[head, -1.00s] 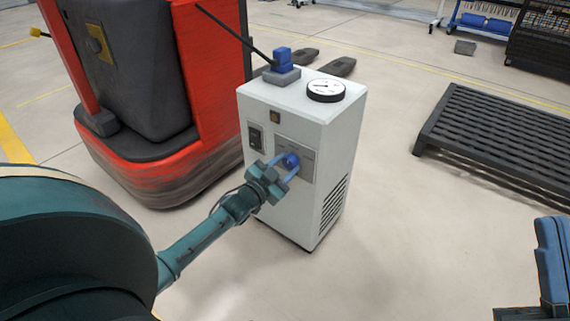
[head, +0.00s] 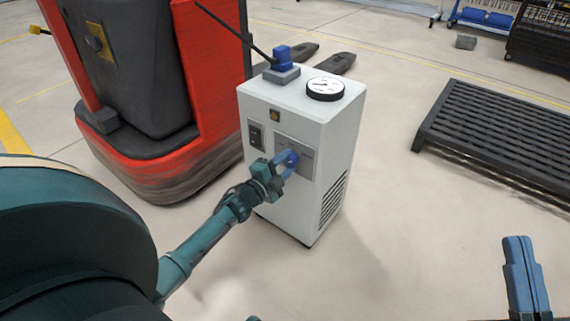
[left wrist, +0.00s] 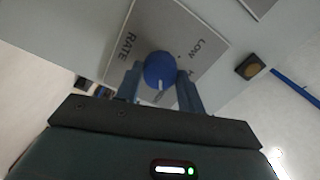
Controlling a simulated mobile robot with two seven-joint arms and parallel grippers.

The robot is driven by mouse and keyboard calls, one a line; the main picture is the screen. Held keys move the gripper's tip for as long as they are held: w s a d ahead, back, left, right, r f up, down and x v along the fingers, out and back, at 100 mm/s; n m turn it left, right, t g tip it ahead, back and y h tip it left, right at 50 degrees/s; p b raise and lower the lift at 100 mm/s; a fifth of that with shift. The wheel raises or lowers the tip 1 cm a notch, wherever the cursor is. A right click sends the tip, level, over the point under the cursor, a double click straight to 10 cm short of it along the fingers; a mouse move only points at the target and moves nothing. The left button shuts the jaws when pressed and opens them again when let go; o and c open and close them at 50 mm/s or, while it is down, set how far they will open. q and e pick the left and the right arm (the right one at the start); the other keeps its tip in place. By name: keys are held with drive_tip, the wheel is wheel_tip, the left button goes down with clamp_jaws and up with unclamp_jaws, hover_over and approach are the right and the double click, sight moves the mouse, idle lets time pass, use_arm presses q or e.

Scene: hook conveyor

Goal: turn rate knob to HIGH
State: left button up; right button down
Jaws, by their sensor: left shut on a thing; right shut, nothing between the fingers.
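The blue round rate knob (head: 292,160) sits on a grey panel plate (head: 306,153) on the front of a white cabinet (head: 278,191). My left gripper (head: 285,163) is shut on the knob, one finger at each side. In the left wrist view the knob (left wrist: 158,68) has a white pointer line at its lower edge, toward my gripper. The plate (left wrist: 140,45) reads RATE at left and LOW at upper right; a partly hidden letter shows near the right finger. My right gripper (head: 516,241) is shut and empty at the lower right.
A round gauge (head: 325,88) and a blue fitting (head: 283,56) are on the cabinet top. A switch (head: 256,135) is left of the plate. A red vehicle (head: 165,165) stands close left, a dark pallet (head: 490,128) at right. Floor between is clear.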

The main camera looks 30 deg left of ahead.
use_arm(q)
drive_tip(key=shift+m, duration=0.5)
use_arm(e)
drive_tip(key=shift+r, duration=0.25)
use_arm(q)
drive_tip(key=o, duration=1)
drive_tip(key=shift+c, duration=0.2)
drive_tip(key=shift+s, duration=0.1)
drive_tip(key=shift+s, duration=0.3)
drive_tip(key=s+a+p, duration=0.1)
drive_tip(key=s+p, duration=0.3)
drive_tip(key=s, duration=0.8)
drive_tip(key=shift+s, duration=0.25)
use_arm(e)
drive_tip(key=f+m+g+h, duration=0.1)
drive_tip(key=f, duration=0.1)
drive_tip(key=s+f+m+h, duration=0.1)
drive_tip(key=f, duration=0.1)
drive_tip(key=shift+a+m+g+h, duration=0.15)
drive_tip(key=shift+m+g+h, duration=0.25)
drive_tip(key=shift+s+f, duration=0.1)
